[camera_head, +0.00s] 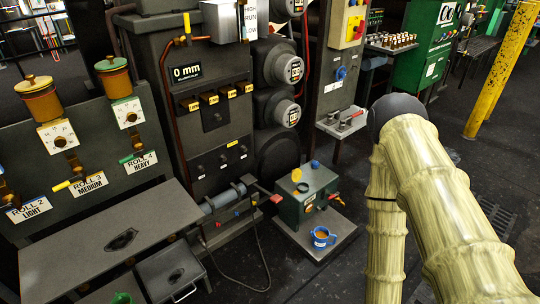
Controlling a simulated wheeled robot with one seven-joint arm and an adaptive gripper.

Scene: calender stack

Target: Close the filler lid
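A small green box-shaped unit (291,212) stands low on a grey base plate (340,228) near the middle of the view. On its top a small yellow disc-like part (296,174) appears to stand raised beside a dark round spot; this may be the filler lid, but it is too small to be sure. A blue cap (315,164) sits at the top's back edge. My arm, in a cream ribbed sleeve, fills the right side. My gripper is out of view, so its state does not show.
A blue mug (321,239) with brown contents stands on the plate before the green unit. A grey cylinder (222,198) with a red-tipped rod reaches close to the unit's left side. A black cable lies on the floor. A yellow post (500,65) stands at right.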

